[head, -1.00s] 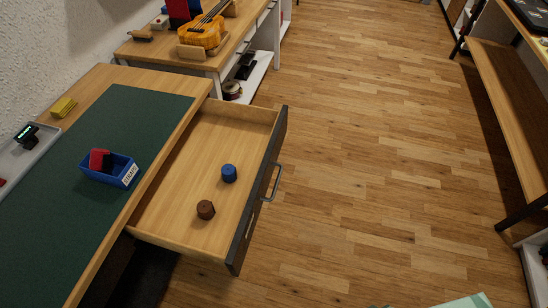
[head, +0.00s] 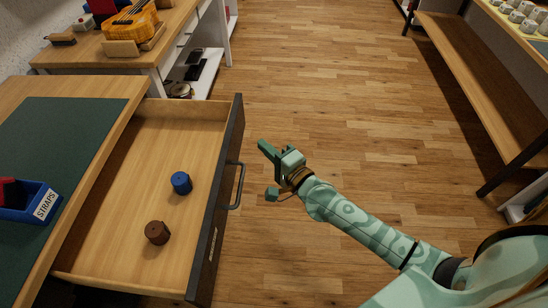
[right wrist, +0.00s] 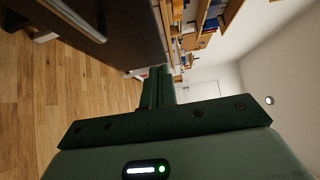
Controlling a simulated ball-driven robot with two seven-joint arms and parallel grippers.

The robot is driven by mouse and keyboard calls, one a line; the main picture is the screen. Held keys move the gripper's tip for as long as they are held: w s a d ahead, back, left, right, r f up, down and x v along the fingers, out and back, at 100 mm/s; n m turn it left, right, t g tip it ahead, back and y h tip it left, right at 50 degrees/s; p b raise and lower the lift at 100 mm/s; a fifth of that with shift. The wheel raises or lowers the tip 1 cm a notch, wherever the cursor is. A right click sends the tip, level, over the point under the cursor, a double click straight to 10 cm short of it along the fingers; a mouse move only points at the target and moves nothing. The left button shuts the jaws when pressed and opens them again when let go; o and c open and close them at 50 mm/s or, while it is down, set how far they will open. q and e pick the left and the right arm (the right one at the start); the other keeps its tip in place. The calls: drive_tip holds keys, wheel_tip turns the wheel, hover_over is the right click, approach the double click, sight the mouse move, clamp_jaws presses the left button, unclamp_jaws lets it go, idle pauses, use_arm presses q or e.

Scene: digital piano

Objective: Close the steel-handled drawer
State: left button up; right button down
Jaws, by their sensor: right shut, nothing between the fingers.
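The drawer is pulled out from the green-topped desk, with its dark front (head: 212,215) facing right in the head view. Its steel handle (head: 239,187) is a bar on that front. A blue round item (head: 181,183) and a brown one (head: 157,232) lie inside. My right gripper (head: 266,152) is to the right of the handle, apart from it, over the floor. In the right wrist view its green fingers (right wrist: 158,88) are together and empty; the dark front (right wrist: 125,30) and handle (right wrist: 75,17) show at upper left. My left gripper is not in view.
The desk (head: 62,120) carries a blue straps box (head: 30,205). A wooden bench (head: 480,80) stands along the right. The wood floor (head: 330,110) between is clear.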

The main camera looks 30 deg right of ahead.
sight(233, 132)
drive_tip(key=w+a, duration=0.2)
drive_tip(key=w, duration=0.1)
drive_tip(key=w+a+b, duration=0.1)
drive_tip(key=w, duration=0.1)
drive_tip(key=shift+w+a, duration=0.25)
drive_tip(key=shift+a, duration=0.2)
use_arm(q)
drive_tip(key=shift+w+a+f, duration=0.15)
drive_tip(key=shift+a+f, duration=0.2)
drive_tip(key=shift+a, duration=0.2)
